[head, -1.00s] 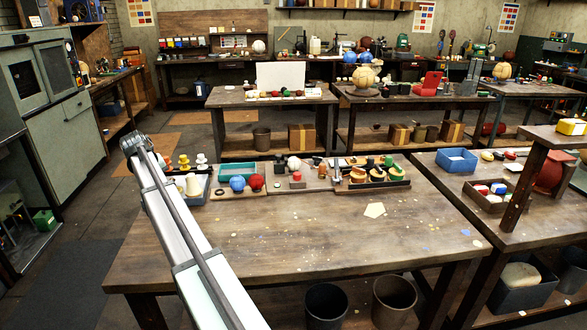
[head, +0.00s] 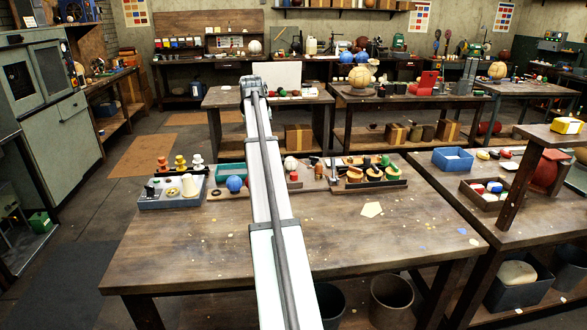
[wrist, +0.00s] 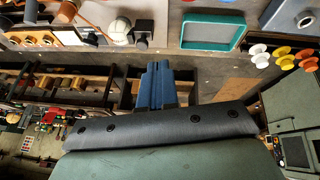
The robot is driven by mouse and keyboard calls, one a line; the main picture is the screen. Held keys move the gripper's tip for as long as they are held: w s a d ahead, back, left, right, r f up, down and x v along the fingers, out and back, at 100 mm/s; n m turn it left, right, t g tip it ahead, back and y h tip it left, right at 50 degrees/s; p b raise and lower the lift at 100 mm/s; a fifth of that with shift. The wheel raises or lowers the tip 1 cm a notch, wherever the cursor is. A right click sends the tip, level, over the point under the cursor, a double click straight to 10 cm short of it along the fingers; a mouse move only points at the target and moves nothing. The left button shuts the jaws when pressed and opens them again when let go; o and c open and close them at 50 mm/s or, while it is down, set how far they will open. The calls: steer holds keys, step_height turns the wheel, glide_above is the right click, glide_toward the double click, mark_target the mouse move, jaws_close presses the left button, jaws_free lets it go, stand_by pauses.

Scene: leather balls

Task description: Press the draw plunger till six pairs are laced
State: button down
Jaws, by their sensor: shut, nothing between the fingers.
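My gripper (wrist: 158,66) shows in the wrist view as two blue fingers shut together with nothing between them. It is hidden in the head view, where my arm crosses the bench. No part is clearly recognisable as the draw plunger. A small red-topped dark block (head: 293,178), which may be it, stands just right of my arm. A white ball (head: 290,163) is behind it and also shows in the wrist view (wrist: 120,29). A blue ball (head: 235,184) lies left of my arm. Laced pairs cannot be made out. The fingers touch nothing visible.
A teal tray (head: 229,172) lies behind the blue ball. A grey bin (head: 172,197) with a white cone stands at the left, and coloured spools (head: 180,162) stand behind it. A rack (head: 370,184) of round pieces stands at right. The bench front (head: 180,250) is mostly clear.

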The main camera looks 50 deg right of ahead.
steer(key=m+y, duration=0.2)
glide_above(293, 173)
steer(key=s+a, duration=0.3)
step_height(293, 173, down, 3)
steer(key=shift+d+r+g, duration=0.1)
steer(key=shift+r+g, duration=0.05)
steer(key=shift+g, duration=0.25)
steer(key=x, duration=1.2)
steer(key=shift+s+a+f, duration=0.1)
steer(key=shift+a+f, duration=0.15)
steer(key=shift+f, duration=0.8)
